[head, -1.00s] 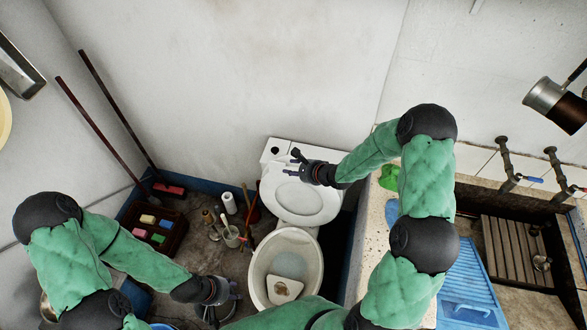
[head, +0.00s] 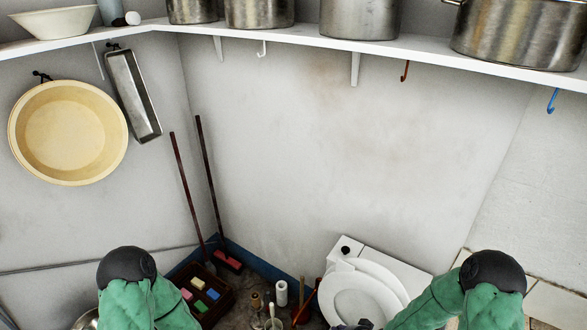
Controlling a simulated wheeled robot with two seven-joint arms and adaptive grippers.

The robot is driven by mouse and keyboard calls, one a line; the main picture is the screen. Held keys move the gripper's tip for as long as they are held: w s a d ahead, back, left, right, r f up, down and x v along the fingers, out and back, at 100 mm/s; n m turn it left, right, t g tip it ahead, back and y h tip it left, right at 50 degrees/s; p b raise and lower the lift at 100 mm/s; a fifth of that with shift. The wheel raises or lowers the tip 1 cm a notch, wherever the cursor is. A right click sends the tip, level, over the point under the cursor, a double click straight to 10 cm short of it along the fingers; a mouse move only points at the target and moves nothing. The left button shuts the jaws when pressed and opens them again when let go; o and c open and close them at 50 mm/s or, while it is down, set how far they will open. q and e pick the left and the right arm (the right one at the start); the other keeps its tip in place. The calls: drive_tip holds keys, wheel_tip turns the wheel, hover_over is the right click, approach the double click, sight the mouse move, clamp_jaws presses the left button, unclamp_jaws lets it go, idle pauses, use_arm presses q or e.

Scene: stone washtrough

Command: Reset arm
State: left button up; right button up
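My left arm (head: 140,290) comes up at the lower left, its green sleeve and black joint showing; its gripper is below the picture. My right arm (head: 470,290) bends in at the lower right toward the toilet (head: 362,300). Only a dark bit at the bottom edge, in front of the toilet seat, may belong to the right wrist or gripper; its fingers cannot be made out.
A white shelf (head: 300,38) with several metal pots runs across the top. A cream basin (head: 68,132) and a metal tray (head: 133,95) hang on the left wall. Two brooms (head: 181,195) lean in the corner by a crate (head: 228,300) of colored blocks. The wall's middle is bare.

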drive_tip(key=s+a+f+n+g+b, duration=0.2)
drive_tip(key=s+f+n, duration=0.3)
drive_tip(key=s, duration=0.3)
drive_tip(key=s+a+f+n+g+b, duration=0.3)
drive_tip(key=s+f+n, duration=0.2)
drive_tip(key=s, duration=0.4)
drive_tip(key=shift+s+f+b, duration=0.25)
drive_tip(key=shift+f+b, duration=0.1)
drive_tip(key=shift+w, duration=0.15)
